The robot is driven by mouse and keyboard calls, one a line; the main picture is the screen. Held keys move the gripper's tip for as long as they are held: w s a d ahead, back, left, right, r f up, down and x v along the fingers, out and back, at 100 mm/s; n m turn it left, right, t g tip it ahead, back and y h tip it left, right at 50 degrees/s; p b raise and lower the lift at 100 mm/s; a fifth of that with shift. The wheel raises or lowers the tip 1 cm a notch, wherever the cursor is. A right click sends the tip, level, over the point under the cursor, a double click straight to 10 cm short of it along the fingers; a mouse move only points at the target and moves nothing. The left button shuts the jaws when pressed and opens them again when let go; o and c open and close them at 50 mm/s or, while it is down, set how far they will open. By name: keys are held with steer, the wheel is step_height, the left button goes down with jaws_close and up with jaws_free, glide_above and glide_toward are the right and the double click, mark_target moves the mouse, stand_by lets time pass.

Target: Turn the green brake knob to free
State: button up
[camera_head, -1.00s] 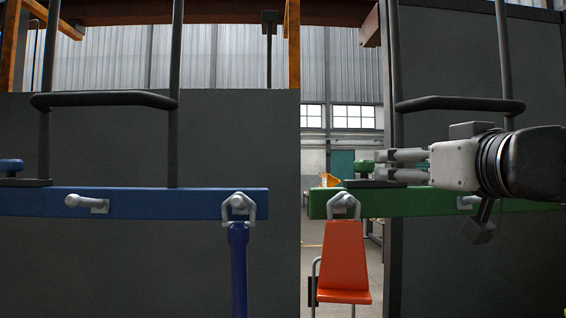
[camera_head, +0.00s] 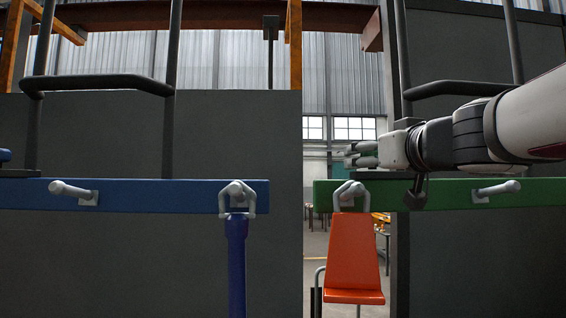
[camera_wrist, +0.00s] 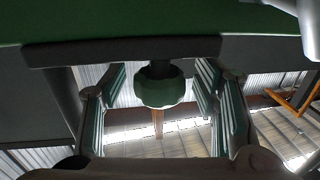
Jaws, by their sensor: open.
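The green brake knob (camera_wrist: 160,88) shows in the wrist view, on a short dark stem by a dark plate (camera_wrist: 122,48) on the green beam (camera_wrist: 150,20). My gripper (camera_head: 350,155) is open, and in the wrist view its two fingers stand on either side of the knob, with visible gaps. I see no contact. In the head view my fingers are just above the left end of the green beam (camera_head: 440,199), and the knob is not visible there.
A blue beam (camera_head: 150,197) with a hanging blue coupling (camera_head: 237,265) is at the left. Dark handrails (camera_head: 95,84) rise above the beams. A grey hook (camera_head: 348,192) on the green beam's end and an orange chair (camera_head: 352,258) are below my gripper.

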steer(key=c, duration=1.2)
steer(key=shift+a+r+m+h, duration=0.1)
steer(key=shift+r+m+h, duration=0.1)
steer(key=shift+m+h, duration=0.5)
steer(key=shift+m+h+b, duration=0.35)
steer(key=shift+m+h, duration=0.15)
steer(key=shift+h, duration=0.7)
steer(key=m+h+b, duration=0.2)
steer(key=h+b, duration=0.1)
steer(key=b, duration=0.1)
steer(key=shift+w+f+h+b, duration=0.1)
steer(key=shift+h+b, duration=0.3)
steer(key=shift+m+b, duration=0.3)
steer(key=shift+b, duration=0.15)
steer(key=shift+m+g+h+b, duration=0.3)
steer(key=shift+g+h+b, duration=0.1)
steer(key=shift+h+b, duration=0.15)
steer(key=o, duration=1.2)
